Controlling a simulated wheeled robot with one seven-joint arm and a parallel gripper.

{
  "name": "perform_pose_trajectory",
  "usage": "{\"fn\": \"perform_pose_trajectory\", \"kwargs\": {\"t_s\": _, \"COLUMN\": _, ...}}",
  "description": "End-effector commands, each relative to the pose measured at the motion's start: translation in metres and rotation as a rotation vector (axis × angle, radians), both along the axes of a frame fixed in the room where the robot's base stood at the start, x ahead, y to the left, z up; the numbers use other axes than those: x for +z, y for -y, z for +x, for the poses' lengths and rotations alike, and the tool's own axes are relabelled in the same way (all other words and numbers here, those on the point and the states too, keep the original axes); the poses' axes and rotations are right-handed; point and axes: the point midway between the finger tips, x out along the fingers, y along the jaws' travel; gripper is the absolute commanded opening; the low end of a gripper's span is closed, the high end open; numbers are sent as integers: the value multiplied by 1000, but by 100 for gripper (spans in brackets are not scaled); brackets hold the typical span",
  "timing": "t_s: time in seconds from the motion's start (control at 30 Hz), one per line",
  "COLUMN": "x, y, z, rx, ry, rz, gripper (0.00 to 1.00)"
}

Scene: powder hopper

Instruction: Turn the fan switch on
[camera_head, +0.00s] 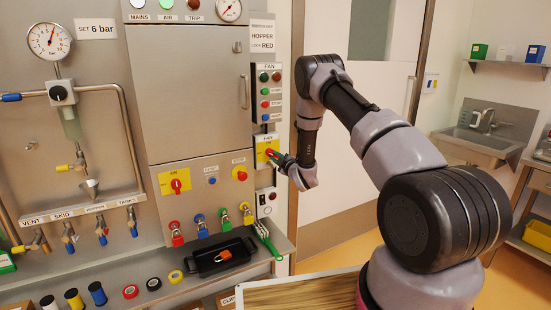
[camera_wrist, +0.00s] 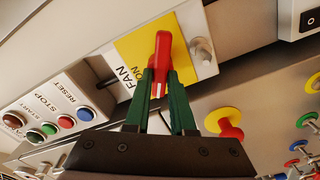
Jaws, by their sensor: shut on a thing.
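The fan switch is a red handle on a yellow plate (camera_head: 262,143), on a small grey box to the right of the main cabinet. In the wrist view the red handle (camera_wrist: 163,50) stands out in front of its yellow plate (camera_wrist: 133,48), beside the words FAN and ON. My gripper (camera_head: 275,156) reaches the switch from the right. In the wrist view its two green fingers (camera_wrist: 162,82) are shut on the lower part of the red handle, one on each side. The fingers hide part of the handle, and OFF cannot be read.
A FAN button box (camera_head: 264,92) sits just above the switch. A yellow-plated red switch (camera_head: 175,181) is on the cabinet to the left. Coloured padlocks (camera_head: 200,224) hang below it. A black tray (camera_head: 219,258) lies on the shelf. A door (camera_head: 340,190) stands behind my arm.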

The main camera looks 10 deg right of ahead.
Motion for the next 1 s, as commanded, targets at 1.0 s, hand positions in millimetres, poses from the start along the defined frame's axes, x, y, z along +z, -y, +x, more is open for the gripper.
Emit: {"fn": "perform_pose_trajectory", "kwargs": {"t_s": 1.0, "x": -1, "y": 1, "z": 0, "rx": -3, "ry": -281, "rz": 859, "gripper": 0}}
